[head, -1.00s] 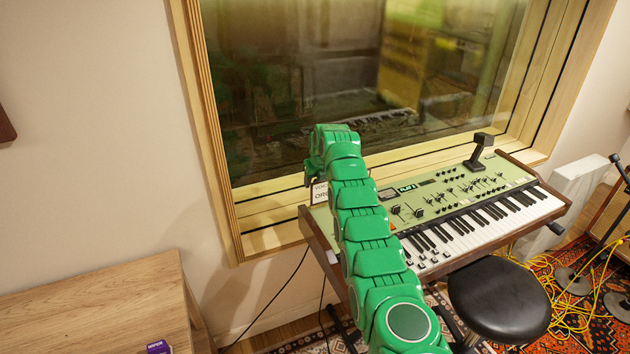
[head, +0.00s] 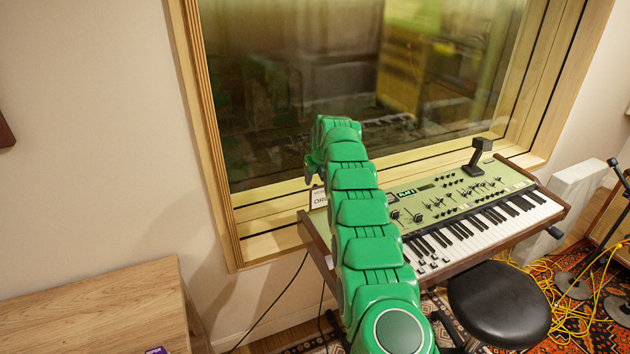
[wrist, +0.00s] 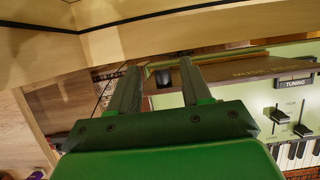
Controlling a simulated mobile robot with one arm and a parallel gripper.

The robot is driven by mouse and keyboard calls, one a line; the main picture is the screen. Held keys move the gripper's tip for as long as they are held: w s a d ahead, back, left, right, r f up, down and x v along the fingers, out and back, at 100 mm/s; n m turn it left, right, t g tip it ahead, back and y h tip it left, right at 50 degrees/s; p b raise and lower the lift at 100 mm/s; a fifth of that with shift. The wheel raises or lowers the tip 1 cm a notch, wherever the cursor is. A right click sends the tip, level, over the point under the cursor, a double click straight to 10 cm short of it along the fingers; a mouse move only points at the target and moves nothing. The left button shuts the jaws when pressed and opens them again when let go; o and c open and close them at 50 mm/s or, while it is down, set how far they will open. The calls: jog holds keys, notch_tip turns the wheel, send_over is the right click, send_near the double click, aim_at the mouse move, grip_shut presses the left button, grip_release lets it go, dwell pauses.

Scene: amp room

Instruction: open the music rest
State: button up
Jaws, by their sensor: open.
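The green synthesizer keyboard (head: 440,207) stands below the window. In the wrist view a brown flat panel (wrist: 238,70) with faint lettering lies along its top edge. It may be the music rest, but I cannot tell for certain; in the head view my arm covers that part. My gripper (wrist: 158,72) is open, its two dark fingers pointing toward the panel's left end and the sill. The right finger overlaps the panel in the picture; contact is unclear. In the head view my gripper (head: 311,172) is by the keyboard's back left corner, mostly hidden.
The window's wooden frame (head: 275,243) rises close behind the keyboard. A black stand (head: 478,157) sits on the keyboard's back right. A black stool (head: 498,302) is in front. A wooden table (head: 95,310) is at lower left.

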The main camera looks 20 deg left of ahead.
jog(key=shift+v, duration=1.5)
